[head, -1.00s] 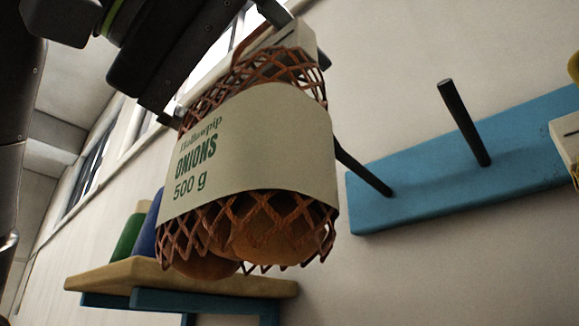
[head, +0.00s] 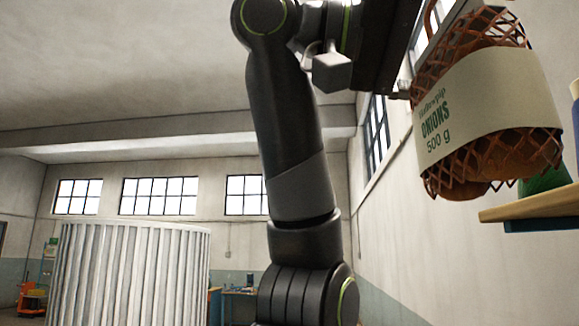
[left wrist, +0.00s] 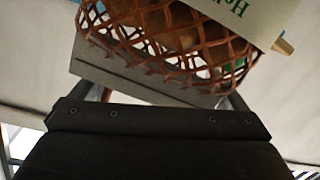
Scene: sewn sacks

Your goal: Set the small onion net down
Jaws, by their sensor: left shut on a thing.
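The small onion net (head: 490,110) is an orange-brown mesh with a cream paper band reading "Onions 500 g", with brown onions showing at its bottom. It hangs in the air at the upper right of the head view, held from its top. My left gripper (head: 440,45) is shut on it, at the pale header piece above the mesh. The left wrist view shows the net (left wrist: 165,40) beyond the fingers of my left gripper (left wrist: 165,85). My right gripper is in neither view.
A wooden shelf (head: 530,207) on a blue support juts in at the right edge, close below the net. A green object (head: 545,181) and a blue one (head: 576,125) stand there. A pale ribbed cylinder (head: 130,270) stands at the lower left.

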